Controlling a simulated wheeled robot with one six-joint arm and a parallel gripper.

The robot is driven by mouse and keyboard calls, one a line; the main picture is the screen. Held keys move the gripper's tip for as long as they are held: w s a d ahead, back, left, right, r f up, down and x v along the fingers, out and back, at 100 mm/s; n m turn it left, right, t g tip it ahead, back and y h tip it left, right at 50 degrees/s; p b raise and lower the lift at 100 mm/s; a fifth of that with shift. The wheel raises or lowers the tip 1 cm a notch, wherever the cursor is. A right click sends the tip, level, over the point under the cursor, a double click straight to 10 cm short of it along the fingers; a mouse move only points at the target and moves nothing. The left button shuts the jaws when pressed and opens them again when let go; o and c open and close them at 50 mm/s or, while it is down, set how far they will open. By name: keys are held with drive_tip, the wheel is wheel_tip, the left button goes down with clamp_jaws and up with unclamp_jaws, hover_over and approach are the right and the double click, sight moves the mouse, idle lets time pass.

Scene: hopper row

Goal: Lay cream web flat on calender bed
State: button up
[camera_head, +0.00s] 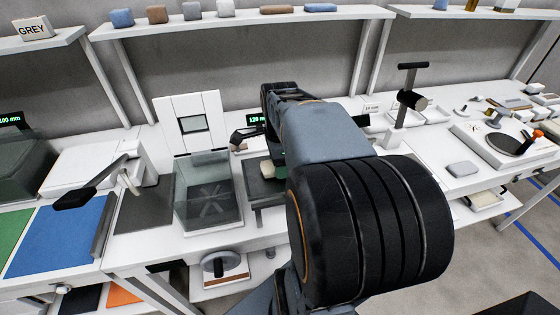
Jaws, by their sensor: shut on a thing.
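My arm reaches from the foreground to the middle of the bench and hides most of my gripper (276,157). A dark part of it shows at the arm's left edge. A small cream piece, which looks like the cream web (267,170), shows just below it, and my gripper appears shut on its edge. Below and around the cream piece is a dark flat slab on a stand, which looks like the calender bed (264,193). Its right side is hidden by my arm. I cannot tell whether the cream piece touches the slab or is flat.
A clear glass box (208,192) stands just left of the bed. A dark lever (247,134) and a 120 mm display (256,119) are behind it. A black-headed post (408,100) rises to the right. Shelves with several blocks run along the back.

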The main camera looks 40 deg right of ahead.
drive_tip(key=shift+f+b, duration=0.3)
drive_tip(key=shift+f, duration=0.15)
idle(0.5)
drive_tip(key=o, duration=1)
drive_tip(key=shift+r, duration=0.2)
wheel_tip(320, 180, up, 14)
drive_tip(key=p, duration=0.1)
drive_tip(key=shift+f, duration=0.2)
